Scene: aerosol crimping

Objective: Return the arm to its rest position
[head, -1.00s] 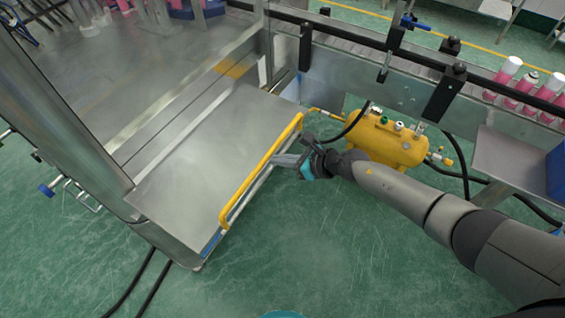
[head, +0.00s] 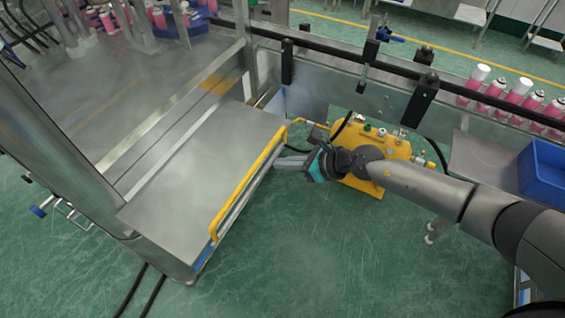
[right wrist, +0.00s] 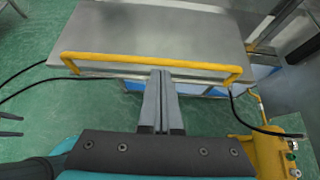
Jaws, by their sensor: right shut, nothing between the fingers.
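My right arm comes in from the right in the head view. My right gripper (head: 279,163) is shut and empty, beside the yellow handle rail (head: 246,188) at the right edge of the steel shelf (head: 190,160). In the right wrist view the closed fingers (right wrist: 162,76) point toward the yellow rail (right wrist: 150,61) and appear just short of it or below it; I cannot tell whether they touch.
A yellow air tank (head: 392,150) stands on the green floor close behind my right wrist. A conveyor with pink cans (head: 494,88) runs along the back. A blue bin (head: 545,170) sits at right. The floor (head: 310,250) in front is clear.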

